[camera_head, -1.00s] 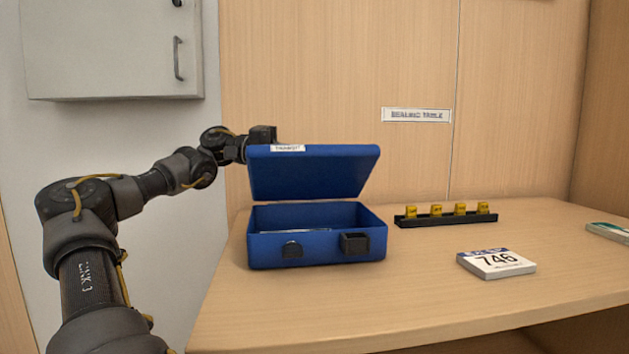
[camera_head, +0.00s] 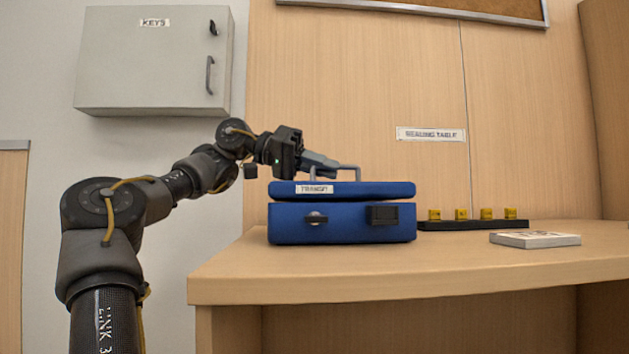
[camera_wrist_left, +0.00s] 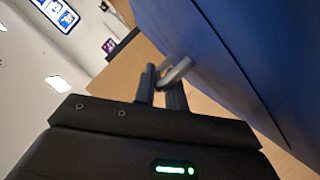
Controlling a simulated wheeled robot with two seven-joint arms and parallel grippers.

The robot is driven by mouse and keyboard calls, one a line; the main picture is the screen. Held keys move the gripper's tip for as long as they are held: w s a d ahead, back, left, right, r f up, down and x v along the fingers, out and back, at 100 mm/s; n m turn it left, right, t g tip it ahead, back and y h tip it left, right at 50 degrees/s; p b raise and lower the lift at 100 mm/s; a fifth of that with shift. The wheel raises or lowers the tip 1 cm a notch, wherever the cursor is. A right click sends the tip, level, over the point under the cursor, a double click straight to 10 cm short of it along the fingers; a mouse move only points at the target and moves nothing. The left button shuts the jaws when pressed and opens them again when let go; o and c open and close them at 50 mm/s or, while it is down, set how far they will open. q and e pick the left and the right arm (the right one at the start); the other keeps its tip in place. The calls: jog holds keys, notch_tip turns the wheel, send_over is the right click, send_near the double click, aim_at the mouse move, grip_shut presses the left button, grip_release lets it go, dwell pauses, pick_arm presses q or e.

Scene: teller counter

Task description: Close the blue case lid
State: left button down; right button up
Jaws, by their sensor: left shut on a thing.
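The blue case (camera_head: 350,235) sits on the table with its front towards me. Its lid (camera_head: 385,190), with a white TRANSIT label, is level just above the body; a narrow seam shows between them. My left gripper (camera_head: 322,166) is over the lid's left half, shut on the grey lid handle (camera_head: 350,166). In the left wrist view the fingers (camera_wrist_left: 161,86) close on the handle (camera_wrist_left: 178,72), beside the blue case surface (camera_wrist_left: 215,60). The case's inside is hidden. My right gripper is not in view.
A black rack with several yellow pieces (camera_head: 470,225) stands to the right of the case. A white block (camera_head: 535,240) lies further right on the wooden table (camera_head: 400,265). A grey key cabinet (camera_head: 150,65) hangs on the wall at upper left.

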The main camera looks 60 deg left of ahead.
pick_arm(q)
jog(key=shift+d+f+b, duration=0.15)
jog(key=shift+f+b, duration=0.15)
jog(key=shift+b, duration=0.05)
dwell(0.3)
jog(key=c, duration=1.5)
grip_release()
